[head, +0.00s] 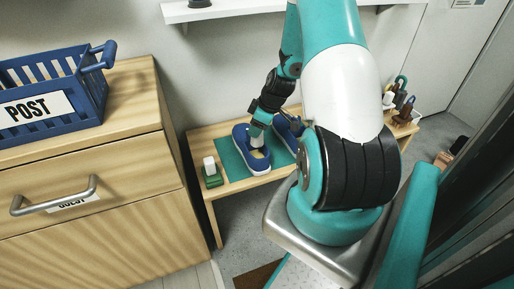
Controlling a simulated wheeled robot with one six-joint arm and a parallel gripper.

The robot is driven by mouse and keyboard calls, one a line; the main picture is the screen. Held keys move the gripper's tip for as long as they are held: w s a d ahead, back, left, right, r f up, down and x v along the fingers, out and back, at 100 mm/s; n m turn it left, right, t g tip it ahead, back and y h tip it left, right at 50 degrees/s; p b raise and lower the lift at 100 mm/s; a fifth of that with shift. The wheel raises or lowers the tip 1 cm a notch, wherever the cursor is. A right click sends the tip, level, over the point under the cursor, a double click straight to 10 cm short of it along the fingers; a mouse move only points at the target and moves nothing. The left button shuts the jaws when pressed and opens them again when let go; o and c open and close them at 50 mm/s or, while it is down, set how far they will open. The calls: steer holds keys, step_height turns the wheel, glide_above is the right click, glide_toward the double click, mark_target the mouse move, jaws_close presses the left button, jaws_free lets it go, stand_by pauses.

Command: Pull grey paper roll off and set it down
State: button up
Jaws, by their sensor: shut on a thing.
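My gripper (260,124) points down over a blue shoe (242,158) with a white sole and a yellowish insole. The shoe rests on a teal mat (231,160) on a low wooden bench. My gripper is shut on a small pale grey piece (257,140) at the shoe's opening, which looks like the grey paper roll. Its lower end is too small to tell whether it is inside the shoe or clear of it. A second blue shoe (288,128) stands to the right, partly hidden by my arm.
A green item with a white block (210,172) stands on the bench (237,184) left of the mat. Small items (400,98) stand at the bench's right end. A wooden cabinet (90,165) with a blue POST basket (48,98) is at left. A white shelf (225,8) hangs above.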

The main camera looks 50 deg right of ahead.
steer(key=shift+r, duration=0.15)
steer(key=shift+r+p, duration=1.6)
steer(key=shift+r, duration=0.35)
